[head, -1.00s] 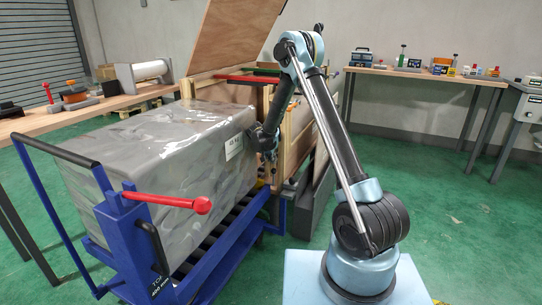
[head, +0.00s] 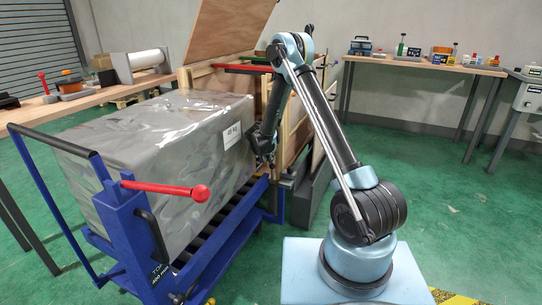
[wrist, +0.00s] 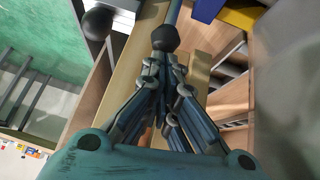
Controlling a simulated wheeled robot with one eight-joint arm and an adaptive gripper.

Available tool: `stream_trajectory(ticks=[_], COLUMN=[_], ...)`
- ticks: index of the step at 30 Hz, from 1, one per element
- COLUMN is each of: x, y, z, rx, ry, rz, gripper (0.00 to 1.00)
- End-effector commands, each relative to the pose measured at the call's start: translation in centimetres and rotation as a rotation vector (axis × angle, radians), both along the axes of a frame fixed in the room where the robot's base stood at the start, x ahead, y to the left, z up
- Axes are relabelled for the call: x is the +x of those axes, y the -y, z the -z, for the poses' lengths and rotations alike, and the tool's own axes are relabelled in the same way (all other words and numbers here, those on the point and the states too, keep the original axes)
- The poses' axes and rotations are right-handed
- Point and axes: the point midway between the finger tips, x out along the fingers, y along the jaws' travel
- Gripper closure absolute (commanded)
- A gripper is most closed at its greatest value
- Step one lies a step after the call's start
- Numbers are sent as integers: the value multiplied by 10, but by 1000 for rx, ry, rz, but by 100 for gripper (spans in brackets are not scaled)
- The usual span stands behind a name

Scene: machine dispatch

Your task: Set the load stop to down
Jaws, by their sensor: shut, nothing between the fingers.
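My gripper (head: 266,158) reaches down in the gap between the grey wrapped load (head: 150,140) and the open wooden crate (head: 290,125). In the wrist view, my gripper (wrist: 165,62) is shut and empty. A black ball knob (wrist: 165,38) shows right at its fingertips; I cannot tell whether they touch. A second black ball knob (wrist: 97,22) is at upper left. I cannot tell for sure which part is the load stop or how it is set. The load rests on the blue trolley (head: 125,225), which has a red lever (head: 165,188) at its near end.
The crate's lid (head: 228,30) stands raised. A blue upright (head: 280,204) at the trolley's far end stands close to my arm. Benches (head: 440,68) with tools line the back and left. Green floor (head: 445,180) at right is free.

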Motion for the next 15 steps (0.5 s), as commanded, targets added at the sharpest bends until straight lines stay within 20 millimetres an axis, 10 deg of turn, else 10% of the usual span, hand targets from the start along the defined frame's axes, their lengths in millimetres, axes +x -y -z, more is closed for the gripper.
stream_trajectory(ticks=[15], x=[0], y=[0], z=[22], rx=[1], ry=[-3], rz=[1], gripper=[100])
